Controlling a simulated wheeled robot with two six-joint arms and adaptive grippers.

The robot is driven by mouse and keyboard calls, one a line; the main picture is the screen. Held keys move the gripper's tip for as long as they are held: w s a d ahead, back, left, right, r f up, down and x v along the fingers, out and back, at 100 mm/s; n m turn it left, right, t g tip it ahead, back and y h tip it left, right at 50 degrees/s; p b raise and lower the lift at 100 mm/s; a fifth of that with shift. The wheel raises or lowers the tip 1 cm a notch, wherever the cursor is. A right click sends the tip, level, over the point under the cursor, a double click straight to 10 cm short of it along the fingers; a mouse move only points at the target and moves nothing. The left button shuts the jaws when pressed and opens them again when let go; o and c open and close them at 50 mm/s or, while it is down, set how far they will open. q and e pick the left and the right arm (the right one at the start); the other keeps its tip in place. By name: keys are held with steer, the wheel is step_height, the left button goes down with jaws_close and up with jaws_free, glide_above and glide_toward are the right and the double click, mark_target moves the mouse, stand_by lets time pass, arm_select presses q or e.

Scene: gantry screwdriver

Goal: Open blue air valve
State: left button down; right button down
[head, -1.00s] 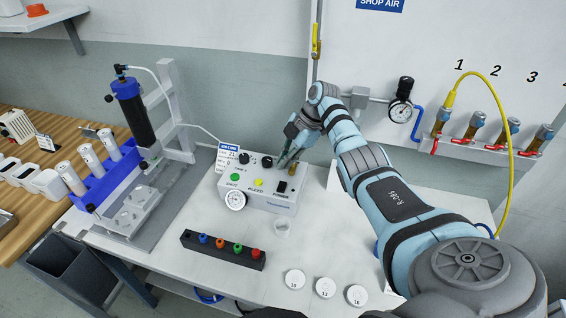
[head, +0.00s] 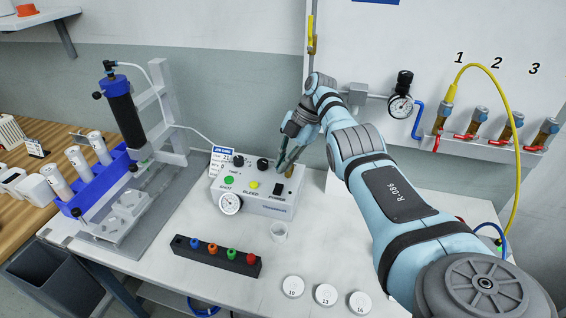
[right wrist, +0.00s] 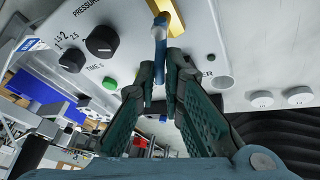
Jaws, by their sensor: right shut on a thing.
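The blue air valve shows in the right wrist view as a blue lever (right wrist: 159,45) on a brass fitting (right wrist: 170,12) at the edge of the control box (right wrist: 205,50). The lever's lower end lies between the fingertips of my right gripper (right wrist: 162,75), which is shut on it. In the head view, my right gripper (head: 286,162) reaches down to the right rear of the control box (head: 240,200). The brass fitting (head: 290,171) shows just beside the fingers there, and the blue lever is mostly hidden. My left gripper is not in view.
A black rack of coloured bits (head: 215,258) and a small clear cup (head: 279,232) stand in front of the box. Numbered white lids (head: 325,295) lie at the front. A wall gauge (head: 401,106) and red-handled valves (head: 478,125) are at the right.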

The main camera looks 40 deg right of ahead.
steer(key=c, duration=1.7)
jaws_free()
steer(key=shift+w+r, duration=0.1)
